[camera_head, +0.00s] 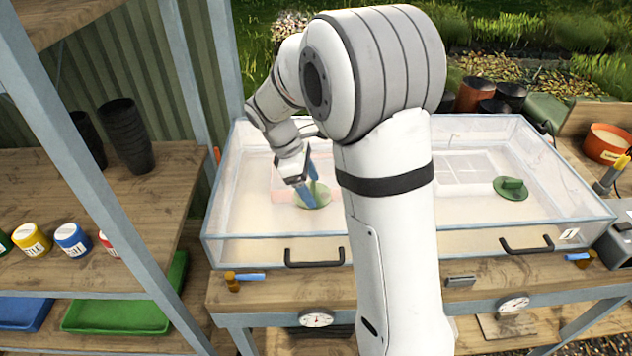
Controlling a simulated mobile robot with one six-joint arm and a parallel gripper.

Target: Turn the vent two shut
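Two round green vents with raised handles sit on the clear lids of the long propagator box. The left vent (322,201) is under my gripper (308,187), and its handle appears to point away from me. The right vent (511,188) stands free, its handle lying across the picture. I cannot read which vent is number two. My gripper's blue fingers point down at the left vent, one on each side of its handle. The fingers are apart, but I cannot tell if they touch the handle. My arm hides the middle of the box.
The clear box (270,250) has two black front handles (315,258). Valves with blue levers (245,277) and round gauges (316,319) are along the bench front. A shelf with paint pots (72,240) and black plant pots (126,137) stands left. An orange pot (606,143) is at far right.

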